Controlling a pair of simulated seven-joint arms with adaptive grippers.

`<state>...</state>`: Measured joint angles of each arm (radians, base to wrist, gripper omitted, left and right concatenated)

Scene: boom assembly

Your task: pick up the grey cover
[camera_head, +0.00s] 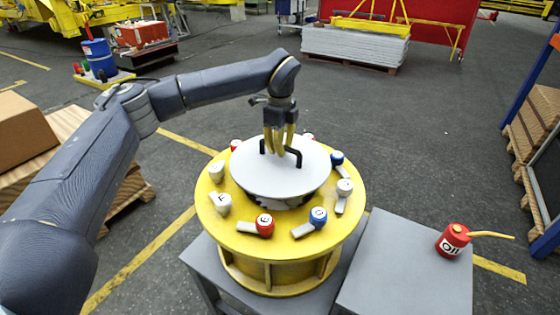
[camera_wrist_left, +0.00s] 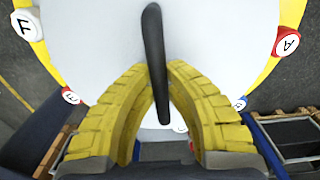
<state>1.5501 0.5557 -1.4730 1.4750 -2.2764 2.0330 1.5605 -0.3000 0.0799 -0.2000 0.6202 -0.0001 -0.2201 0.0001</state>
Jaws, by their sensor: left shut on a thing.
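The grey cover (camera_head: 261,182) is a round, light disc with a black handle (camera_head: 296,155) on top. It lies over the middle of the yellow round base (camera_head: 215,232), with a dark gap visible beneath its front edge. My left gripper (camera_head: 276,152) comes down from above, its yellow fingers around the handle. In the left wrist view the handle (camera_wrist_left: 155,50) runs between the two yellow fingers (camera_wrist_left: 160,105), and the cover (camera_wrist_left: 95,50) fills the background. My right gripper is not in view.
Several lettered red, blue and white knobs ring the base, such as a red one (camera_head: 265,224) and a blue one (camera_head: 318,216). A red oil can (camera_head: 453,240) stands on the grey table (camera_head: 400,275) at right. A wooden pallet and box (camera_head: 22,128) are at left.

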